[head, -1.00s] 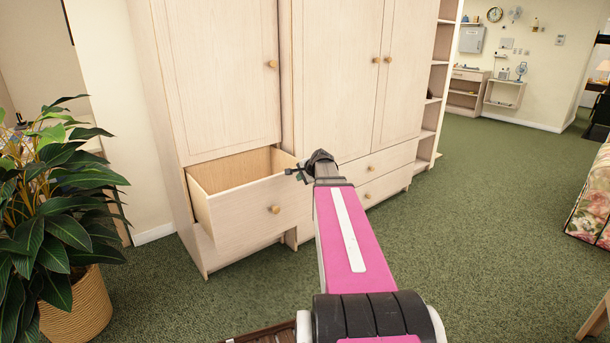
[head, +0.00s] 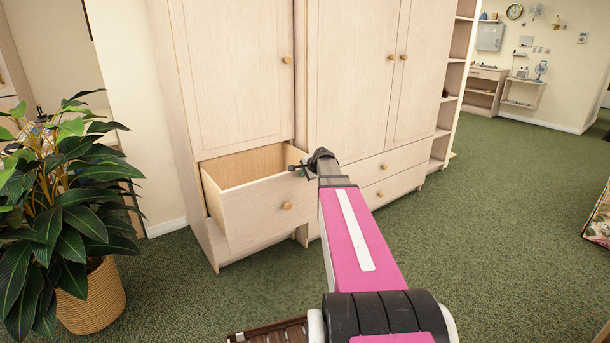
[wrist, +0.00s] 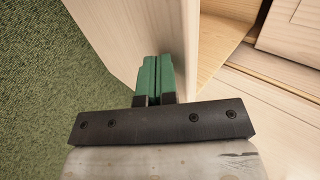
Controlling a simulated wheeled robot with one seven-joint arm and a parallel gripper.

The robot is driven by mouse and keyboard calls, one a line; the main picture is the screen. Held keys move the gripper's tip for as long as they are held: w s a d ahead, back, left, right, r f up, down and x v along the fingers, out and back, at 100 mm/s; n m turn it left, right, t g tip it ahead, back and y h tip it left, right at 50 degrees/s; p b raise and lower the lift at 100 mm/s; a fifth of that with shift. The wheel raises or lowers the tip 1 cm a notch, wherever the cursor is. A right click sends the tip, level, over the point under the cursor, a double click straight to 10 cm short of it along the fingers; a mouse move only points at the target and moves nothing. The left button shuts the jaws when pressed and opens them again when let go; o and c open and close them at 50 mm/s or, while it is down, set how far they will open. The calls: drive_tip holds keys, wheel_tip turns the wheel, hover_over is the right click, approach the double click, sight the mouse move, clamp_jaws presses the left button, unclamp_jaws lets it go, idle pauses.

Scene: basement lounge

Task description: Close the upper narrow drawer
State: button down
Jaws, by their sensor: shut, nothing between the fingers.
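The upper narrow drawer (head: 250,212) is pulled out below the narrow door at the left of the pale wood wardrobe. Its round knob (head: 287,206) is on the front, and its inside shows empty from above. My gripper (head: 297,168) is by the drawer's upper right front corner, partly hidden by my pink arm. In the wrist view the green fingers (wrist: 158,66) are shut together with nothing between them. They are over the outer face of the drawer front (wrist: 130,35), close to its edge. I cannot tell whether they touch it.
A leafy plant in a woven pot (head: 93,299) stands left of the wardrobe (head: 355,75). The wide drawers (head: 400,157) to the right are shut. Open shelves (head: 455,75) stand farther right. Green carpet (head: 490,220) is clear to the right.

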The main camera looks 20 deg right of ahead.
sight(275, 200)
drive_tip(key=w+a, duration=0.3)
drive_tip(key=w, duration=0.7)
drive_tip(key=w+a, duration=0.4)
drive_tip(key=w, duration=0.7)
drive_tip(key=w+a, duration=0.3)
drive_tip(key=w, duration=0.8)
drive_tip(key=shift+a, duration=0.2)
drive_tip(key=shift+w, duration=0.15)
